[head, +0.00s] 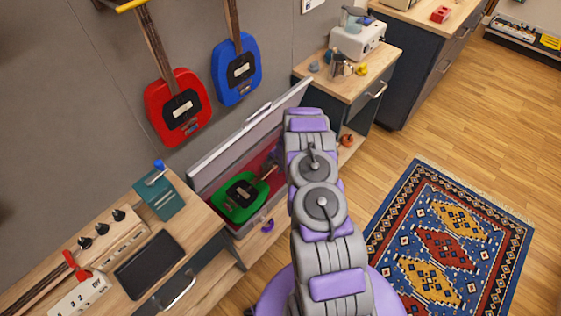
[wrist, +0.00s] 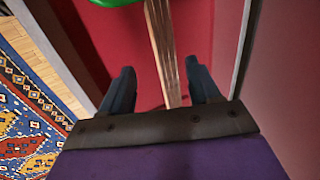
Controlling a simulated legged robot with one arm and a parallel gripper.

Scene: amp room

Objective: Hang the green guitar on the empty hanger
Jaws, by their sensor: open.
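The green guitar (head: 240,197) lies in an open case with a red lining (head: 205,193). Its neck points up and to the right, and its far end is hidden behind my arm in the head view. In the wrist view the wooden neck (wrist: 166,50) runs down between the two dark fingers of my gripper (wrist: 163,92), with gaps on both sides. The green body (wrist: 105,3) shows at the top edge. My gripper is open and holds nothing. A yellow hanger part (head: 131,6) shows at the top of the wall, above the red guitar. I cannot see an empty hanger.
A red guitar (head: 178,108) and a blue guitar (head: 236,70) hang on the grey wall. The raised case lid (head: 250,128) stands behind the green guitar. A wooden bench (head: 115,238) is at left, a cabinet (head: 376,75) behind. A patterned rug (head: 450,245) lies on open floor at right.

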